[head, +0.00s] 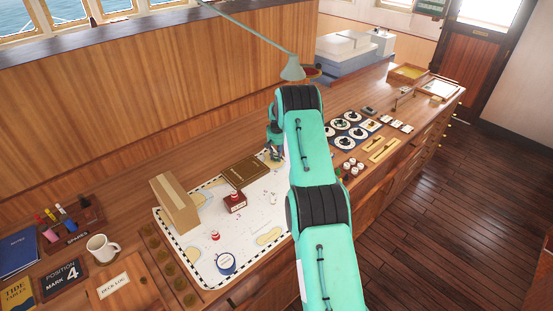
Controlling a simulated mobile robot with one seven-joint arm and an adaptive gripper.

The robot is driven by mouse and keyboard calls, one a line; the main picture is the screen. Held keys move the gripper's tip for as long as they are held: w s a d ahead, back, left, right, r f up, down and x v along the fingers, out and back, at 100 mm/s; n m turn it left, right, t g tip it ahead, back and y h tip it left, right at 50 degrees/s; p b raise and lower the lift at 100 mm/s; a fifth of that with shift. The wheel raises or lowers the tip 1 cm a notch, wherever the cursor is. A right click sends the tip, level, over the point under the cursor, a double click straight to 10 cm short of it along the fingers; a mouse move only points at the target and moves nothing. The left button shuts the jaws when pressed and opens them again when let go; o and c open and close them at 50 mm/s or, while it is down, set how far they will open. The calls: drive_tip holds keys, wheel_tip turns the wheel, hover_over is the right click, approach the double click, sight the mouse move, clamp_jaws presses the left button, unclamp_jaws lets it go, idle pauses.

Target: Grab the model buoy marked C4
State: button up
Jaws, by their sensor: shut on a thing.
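My gripper (275,153) is in the head view at the far right corner of the chart, partly behind my own teal arm. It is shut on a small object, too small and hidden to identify. No C4 marking is readable on anything in view. A small red and white piece (215,236) stands on the white chart (190,232), apart from my gripper.
A white mug (101,248) stands at left. A grey lamp (292,68) overhangs the counter near my arm.

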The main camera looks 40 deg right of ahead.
wheel_tip(320, 180, up, 2)
drive_tip(key=shift+r, duration=0.1)
drive_tip(key=s+a, duration=0.3)
drive_tip(key=s, duration=0.1)
drive_tip(key=s+a+r+b, duration=0.1)
drive_tip(key=s+a, duration=0.2)
drive_tip(key=s, duration=0.2)
drive_tip(key=s+a+b, duration=0.1)
drive_tip(key=s+a, duration=0.2)
drive_tip(key=s, duration=0.1)
drive_tip(key=shift+s+r, duration=0.15)
